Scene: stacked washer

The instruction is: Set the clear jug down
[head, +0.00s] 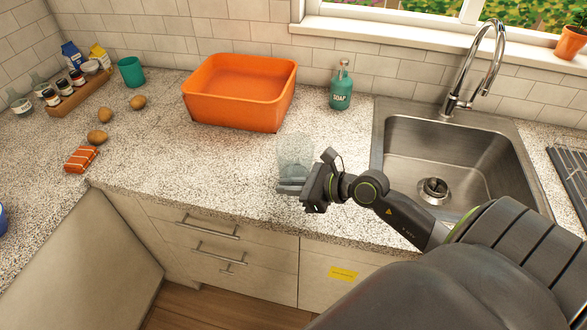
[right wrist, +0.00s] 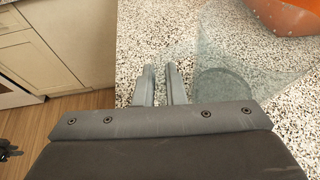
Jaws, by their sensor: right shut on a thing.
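The clear jug (head: 295,152) is see-through and looks upright over the front part of the speckled counter, left of the sink. My right gripper (head: 291,187) is at its near side, shut on it. In the right wrist view the jug (right wrist: 225,88) shows faintly just right of my right gripper's fingers (right wrist: 160,72), which are nearly together. The part between the fingers is too clear to make out. I cannot tell whether the jug's base touches the counter (head: 215,165).
An orange tub (head: 238,105) stands behind the jug, and a green soap bottle (head: 341,88) behind right. The steel sink (head: 440,150) lies to the right. Several brown potatoes and an orange-striped packet (head: 81,159) lie left. The counter between is clear.

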